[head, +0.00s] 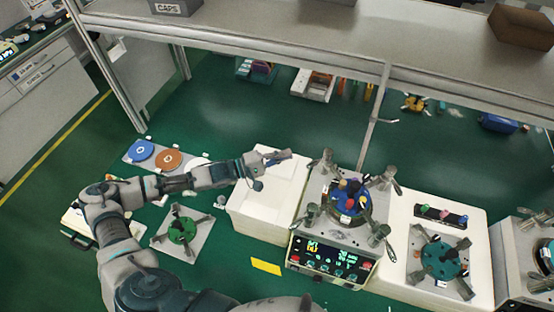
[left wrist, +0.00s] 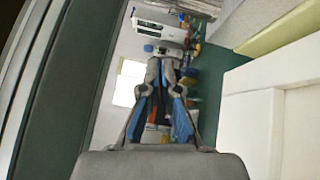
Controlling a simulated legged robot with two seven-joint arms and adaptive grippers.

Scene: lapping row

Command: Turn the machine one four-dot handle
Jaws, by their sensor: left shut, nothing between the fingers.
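A machine with a blue round plate (head: 350,198) and a lit control panel (head: 330,260) stands right of centre in the head view. Several grey handles surround the plate: one at the back left (head: 327,160), one at the back right (head: 389,176), one at the front left (head: 309,214) and one at the front right (head: 378,236). Their dot marks are too small to read. My left gripper (head: 284,156) is shut and empty, left of the back-left handle and apart from it. Its fingers (left wrist: 167,60) also show in the left wrist view. My right gripper is out of view.
A white cabinet top (head: 265,205) lies beneath my left gripper. A second machine with a teal plate (head: 440,260) stands to the right. A plate with a green hub (head: 182,230) lies at left. A shelf (head: 300,30) and its post (head: 374,120) are behind.

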